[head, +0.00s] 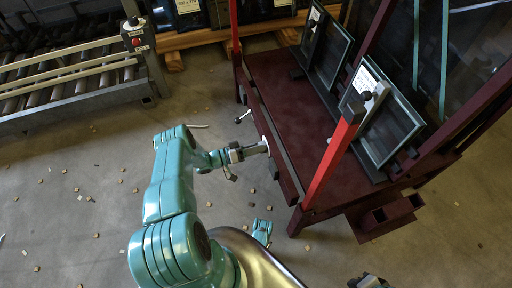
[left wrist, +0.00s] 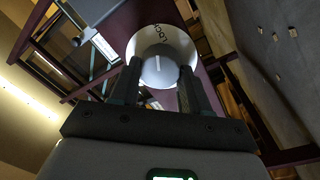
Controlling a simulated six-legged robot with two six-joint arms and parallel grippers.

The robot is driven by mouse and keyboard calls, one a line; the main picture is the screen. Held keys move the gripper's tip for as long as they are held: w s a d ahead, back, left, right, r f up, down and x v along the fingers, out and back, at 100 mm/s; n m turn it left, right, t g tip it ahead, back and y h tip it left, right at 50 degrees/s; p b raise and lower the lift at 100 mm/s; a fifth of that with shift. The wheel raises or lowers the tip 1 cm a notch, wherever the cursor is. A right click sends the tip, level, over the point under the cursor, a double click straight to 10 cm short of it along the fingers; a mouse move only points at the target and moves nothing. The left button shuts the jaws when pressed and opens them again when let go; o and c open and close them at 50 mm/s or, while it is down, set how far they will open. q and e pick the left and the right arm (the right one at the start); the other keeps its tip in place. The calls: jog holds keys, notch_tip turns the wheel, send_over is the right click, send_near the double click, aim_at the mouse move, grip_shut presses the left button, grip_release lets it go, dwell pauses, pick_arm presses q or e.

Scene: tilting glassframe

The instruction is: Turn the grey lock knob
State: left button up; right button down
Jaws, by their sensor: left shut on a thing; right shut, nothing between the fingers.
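The grey lock knob (left wrist: 160,68) is round with a white line across its face. It sits on a white round plate (left wrist: 150,38) with partly visible "LOCK" lettering. My left gripper (left wrist: 160,88) is shut on the knob, one dark finger on each side; the line looks near upright in the left wrist view. In the head view my left gripper (head: 262,147) reaches the near side rail of the dark red frame (head: 275,150), and its fingertips hide most of the knob. My right gripper (head: 368,282) is at the bottom edge, partly cut off, shut and away from the frame.
The dark red frame carries glass panes (head: 392,125) and bright red posts (head: 332,160). A small handle (head: 243,117) sticks out above my left gripper. A roller conveyor (head: 70,75) with a red button box (head: 134,36) stands upper left. Small chips litter the open floor (head: 70,220).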

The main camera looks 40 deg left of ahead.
pick_arm(q)
jog(key=shift+m, duration=0.3)
jog(key=shift+a, duration=0.1)
jog(key=o, duration=1)
jog(key=shift+o, duration=0.2)
jog(key=shift+s, duration=0.1)
pick_arm(e)
jog(key=shift+r, duration=0.1)
pick_arm(q)
jog(key=p+v, duration=0.1)
jog(key=v, duration=1.5)
pick_arm(e)
jog(key=shift+s+a+r, duration=0.1)
jog(key=shift+s+r, duration=0.35)
jog(key=shift+r, duration=0.1)
